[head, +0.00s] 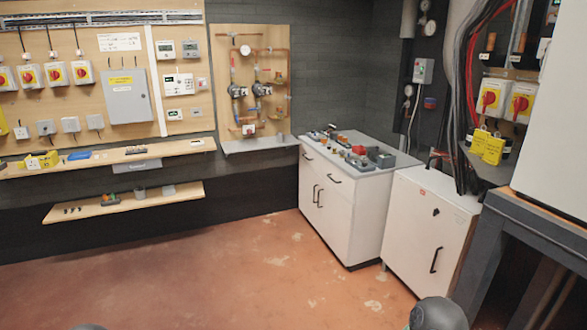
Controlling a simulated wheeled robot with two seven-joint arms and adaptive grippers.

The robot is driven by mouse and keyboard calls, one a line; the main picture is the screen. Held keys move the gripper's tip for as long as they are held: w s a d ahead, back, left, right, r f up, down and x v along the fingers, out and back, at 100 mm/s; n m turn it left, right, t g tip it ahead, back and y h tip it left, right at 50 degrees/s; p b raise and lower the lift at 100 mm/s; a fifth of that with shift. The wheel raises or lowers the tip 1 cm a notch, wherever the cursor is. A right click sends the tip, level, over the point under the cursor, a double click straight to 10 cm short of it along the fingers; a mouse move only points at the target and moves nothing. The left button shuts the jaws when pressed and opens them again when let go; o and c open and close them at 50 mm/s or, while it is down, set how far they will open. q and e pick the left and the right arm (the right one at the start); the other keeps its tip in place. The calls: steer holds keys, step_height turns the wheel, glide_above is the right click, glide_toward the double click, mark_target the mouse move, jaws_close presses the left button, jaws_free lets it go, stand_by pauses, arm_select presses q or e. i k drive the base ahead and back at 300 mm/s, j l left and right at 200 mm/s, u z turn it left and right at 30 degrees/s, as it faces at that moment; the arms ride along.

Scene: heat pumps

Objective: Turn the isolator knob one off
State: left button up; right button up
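Several more are in a row on the wooden wall board at the left, including one (55,73) and another (81,72). Which one is knob one, I cannot tell. The knob positions are too small to read surely. Neither gripper is in view; only dark rounded parts, probably of my arms, show at the bottom edge.
A white cabinet (425,235) and a grey-topped white cupboard (325,205) stand below and left of the right isolators. A dark metal frame (545,225) stands at the right edge. Wooden shelves (125,203) run along the left wall. The reddish floor (230,275) is clear in the middle.

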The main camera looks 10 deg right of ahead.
mark_target(489, 98)
steer(key=i+z, duration=0.1)
steer(key=i, duration=0.5)
steer(key=i+j+z, duration=0.15)
steer(key=i, duration=0.45)
steer(key=i+j+z, duration=0.1)
steer(key=i+j, duration=0.15)
steer(key=i, duration=0.35)
